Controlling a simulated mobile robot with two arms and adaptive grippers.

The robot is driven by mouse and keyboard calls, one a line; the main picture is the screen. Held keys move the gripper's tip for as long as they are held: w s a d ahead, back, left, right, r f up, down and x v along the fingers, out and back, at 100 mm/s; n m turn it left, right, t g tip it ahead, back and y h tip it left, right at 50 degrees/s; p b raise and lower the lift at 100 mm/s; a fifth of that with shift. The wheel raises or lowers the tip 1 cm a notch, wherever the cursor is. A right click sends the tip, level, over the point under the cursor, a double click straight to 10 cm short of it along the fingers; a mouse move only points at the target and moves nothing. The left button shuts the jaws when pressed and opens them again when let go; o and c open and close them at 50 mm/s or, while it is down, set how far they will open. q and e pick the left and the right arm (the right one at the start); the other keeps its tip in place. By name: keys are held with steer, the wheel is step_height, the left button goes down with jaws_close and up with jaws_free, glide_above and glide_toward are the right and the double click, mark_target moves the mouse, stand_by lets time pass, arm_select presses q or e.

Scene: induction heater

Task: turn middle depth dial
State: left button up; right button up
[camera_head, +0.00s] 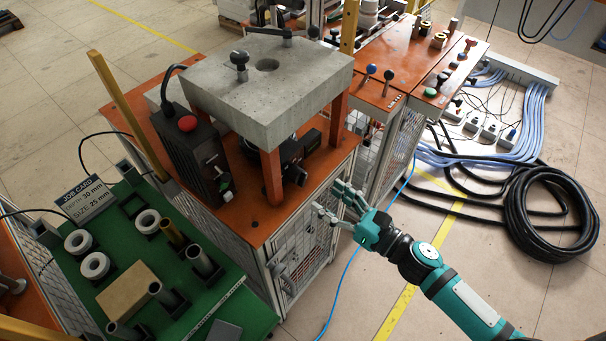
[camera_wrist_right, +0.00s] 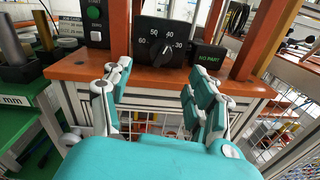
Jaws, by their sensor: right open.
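The depth dial is a black panel with a dark knob (camera_wrist_right: 162,52) and white numbers, 60, 50, 40 and 30, in the right wrist view. It stands on the orange bench top under the concrete slab. In the head view its knob (camera_head: 297,174) shows small at the bench's front edge, partly shaded. Its exact pointer setting is hard to read. My right gripper (camera_head: 330,197) is open and empty in front of the bench, apart from the dial. In the wrist view its fingers (camera_wrist_right: 160,76) spread either side, with the knob beyond them. My left gripper is out of view.
The job card (camera_head: 84,196) reads depth 30 mm, size 25 mm. A small box (camera_wrist_right: 208,56) reading NO PART stands right of the dial. Orange posts (camera_head: 271,180) hold up the concrete slab (camera_head: 267,85). A green table (camera_head: 215,290) with rings and tubes stands left.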

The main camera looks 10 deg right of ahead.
mark_target(305, 181)
steer(key=p+x, duration=0.1)
steer(key=x, duration=0.7)
steer(key=shift+w+a, duration=0.1)
steer(key=shift+w, duration=0.05)
steer(key=c, duration=1.2)
